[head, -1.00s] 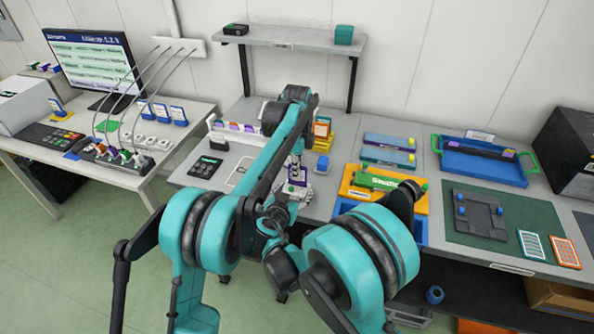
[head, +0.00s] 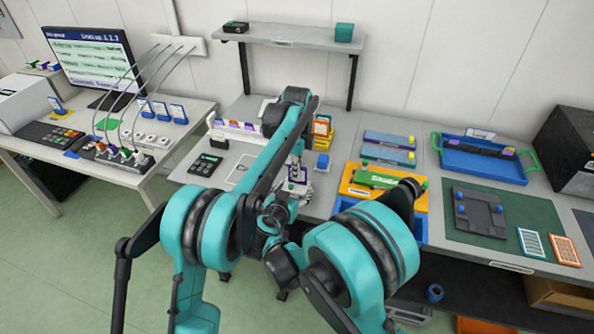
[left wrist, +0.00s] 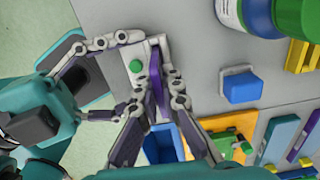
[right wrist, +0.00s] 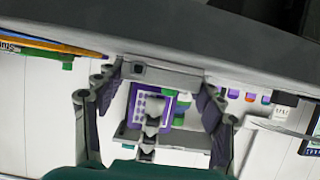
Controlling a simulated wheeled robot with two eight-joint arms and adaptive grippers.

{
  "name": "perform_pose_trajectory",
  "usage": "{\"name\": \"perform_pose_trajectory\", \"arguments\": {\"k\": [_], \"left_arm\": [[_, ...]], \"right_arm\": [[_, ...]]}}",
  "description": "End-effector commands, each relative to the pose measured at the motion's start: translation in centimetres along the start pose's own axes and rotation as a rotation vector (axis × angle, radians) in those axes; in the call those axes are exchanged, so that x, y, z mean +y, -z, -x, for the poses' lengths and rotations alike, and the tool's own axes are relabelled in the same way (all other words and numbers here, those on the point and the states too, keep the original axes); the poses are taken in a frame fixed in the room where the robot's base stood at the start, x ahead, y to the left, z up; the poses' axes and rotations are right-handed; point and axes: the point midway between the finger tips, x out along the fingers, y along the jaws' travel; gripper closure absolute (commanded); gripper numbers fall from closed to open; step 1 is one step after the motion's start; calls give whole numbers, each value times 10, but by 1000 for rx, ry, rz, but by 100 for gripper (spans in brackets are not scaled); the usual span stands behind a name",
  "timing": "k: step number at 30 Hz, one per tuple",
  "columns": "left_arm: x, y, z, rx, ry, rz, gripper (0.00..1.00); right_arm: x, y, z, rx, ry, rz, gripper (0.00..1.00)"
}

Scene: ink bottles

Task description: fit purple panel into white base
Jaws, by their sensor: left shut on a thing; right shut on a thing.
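The purple panel (left wrist: 157,98) stands on edge between the fingers of my left gripper (left wrist: 165,85) in the left wrist view. The white base (left wrist: 134,62), with a green knob on it, is directly beside it, held by my right gripper (left wrist: 100,80) coming from the left. In the right wrist view, my right gripper (right wrist: 155,100) has its fingers at both ends of the base's pale bar (right wrist: 165,76). The panel's face (right wrist: 136,95) shows close against that bar. I cannot tell how deeply the panel sits in the base.
An orange tray (head: 411,196) with a green piece lies to the right. A blue tray (head: 484,171) and a green mat (head: 530,212) are further right.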

Motion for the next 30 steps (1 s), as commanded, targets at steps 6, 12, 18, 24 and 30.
{"name": "perform_pose_trajectory", "arguments": {"k": [6, 12, 18, 24, 30], "left_arm": [[0, 0, 0, 0, 0, 0, 100], [0, 0, 0, 0, 0, 0, 70], [0, 0, 0, 0, 0, 0, 65], [0, 0, 0, 0, 0, 0, 53], [0, 0, 2, 0, 0, 0, 53]], "right_arm": [[0, 0, 0, -1, 0, 0, 63], [0, 0, 0, -1, 0, 0, 63], [0, 0, 0, -1, 0, 0, 63], [0, 0, 0, -1, 0, 0, 63], [0, 0, 0, -1, 0, 0, 63]]}}
